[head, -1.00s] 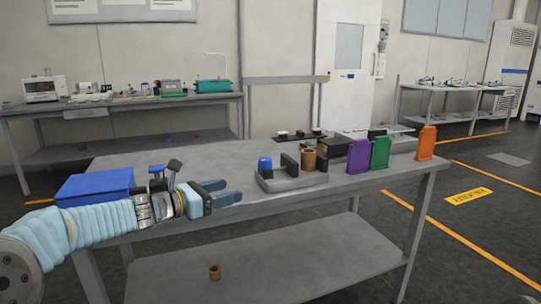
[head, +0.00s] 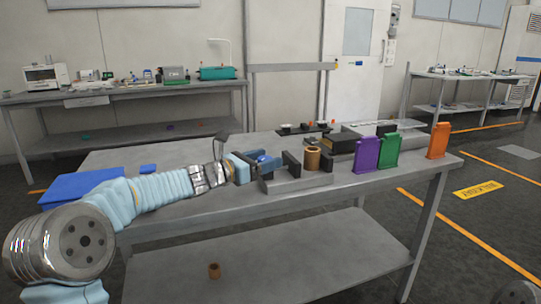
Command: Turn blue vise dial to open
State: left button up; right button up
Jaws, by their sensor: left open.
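The vise (head: 296,184) is a grey block with dark upright jaws on the near middle of the grey table. A brown cylinder (head: 312,158) stands between its dark jaws. The blue dial (head: 264,158) is at the vise's left end and is partly hidden by my left gripper. My right gripper is out of view.
Purple (head: 366,154), green (head: 389,151) and orange (head: 438,141) upright pieces stand to the right of the vise. A black box (head: 344,140) sits behind it. A blue bin (head: 80,187) is at the table's left, near my arm. A brown cylinder (head: 214,270) lies on the lower shelf.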

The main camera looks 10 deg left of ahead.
pick_arm(q)
jog(key=shift+x, duration=1.1)
jog(key=shift+c, duration=0.2)
jog(key=c, duration=0.9)
jog(key=n+t+y+b, duration=0.1)
jog(key=y+b, duration=0.1)
jog(key=b, duration=0.3)
jog(key=f+n+t+y+b, duration=0.1)
jog(key=n+y+b, duration=0.1)
jog(key=b, duration=0.3)
jog(key=shift+w+a+f, duration=0.1)
jog(key=shift+a+f, duration=0.05)
jog(key=n+y+b, duration=0.1)
jog(key=y+b, duration=0.1)
jog(key=n+t+y+b, duration=0.1)
jog(key=n+y+b, duration=0.1)
jog(key=b, duration=0.1)
jog(key=n+y+b, duration=0.1)
jog(key=y+b, duration=0.1)
jog(key=b, duration=0.1)
jog(key=shift+w+a+r+t+y, duration=0.1)
jog(key=shift+a+r+t+y, duration=0.2)
jog(key=shift+t, duration=0.1)
jog(key=shift+a+r+n+y+b, duration=0.1)
jog(key=shift+r+n+y+b, duration=0.05)
jog(key=shift+n+y+b, duration=0.75)
jog(key=shift+a+r+n+y, duration=0.15)
jog(key=shift+n+y, duration=0.35)
jog(key=shift+y, duration=0.5)
